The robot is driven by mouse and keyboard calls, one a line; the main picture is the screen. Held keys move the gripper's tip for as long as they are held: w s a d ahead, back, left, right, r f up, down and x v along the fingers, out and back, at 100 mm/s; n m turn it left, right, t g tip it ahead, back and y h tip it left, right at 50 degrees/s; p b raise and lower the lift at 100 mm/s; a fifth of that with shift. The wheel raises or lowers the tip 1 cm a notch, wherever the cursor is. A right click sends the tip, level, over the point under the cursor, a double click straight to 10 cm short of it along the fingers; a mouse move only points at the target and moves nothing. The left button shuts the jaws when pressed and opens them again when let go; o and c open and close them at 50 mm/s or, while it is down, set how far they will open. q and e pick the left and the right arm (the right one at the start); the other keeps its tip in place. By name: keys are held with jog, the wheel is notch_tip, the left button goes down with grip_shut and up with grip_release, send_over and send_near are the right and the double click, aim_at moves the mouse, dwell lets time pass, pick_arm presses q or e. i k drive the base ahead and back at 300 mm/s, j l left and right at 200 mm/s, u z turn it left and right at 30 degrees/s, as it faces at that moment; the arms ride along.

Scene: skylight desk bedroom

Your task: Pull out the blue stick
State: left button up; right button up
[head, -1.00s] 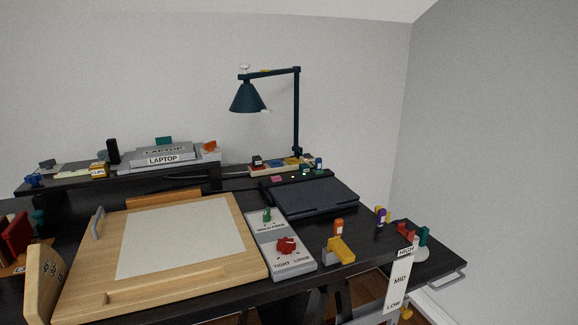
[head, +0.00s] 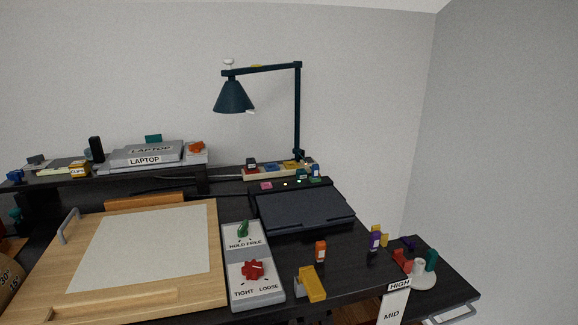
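A small upright blue piece (head: 316,170) with a pale patch stands at the back right of the desk, by the lamp base. It looks like the blue stick, but it is too small to be sure. It is at the back edge of a dark unit with small lights (head: 291,185); I cannot tell whether it is plugged in. A teal piece (head: 315,180) is close in front of it. Another small blue object (head: 14,176) lies at the far left of the shelf. Neither of my grippers is in view.
A dark desk lamp (head: 297,110) rises beside the blue piece. A dark sloped pad (head: 305,210) lies in front. An orange block (head: 320,251), a purple block (head: 375,241) and a yellow holder (head: 312,284) stand nearer. A large wooden board (head: 60,270) fills the left.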

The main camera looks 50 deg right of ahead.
aim_at(315, 168)
jog(key=k+l, duration=0.1)
jog(key=l, duration=0.35)
jog(key=l+u, duration=0.15)
jog(key=l, duration=0.25)
jog(key=k+l, duration=0.15)
jog(key=l, duration=0.3)
jog(key=k+l+u, duration=0.1)
jog(key=l, duration=0.3)
jog(key=k+l+u, duration=0.1)
jog(key=l, duration=0.3)
jog(key=k+l, duration=0.15)
jog(key=l, duration=0.25)
jog(key=k+l+u, duration=0.1)
jog(key=l, duration=0.3)
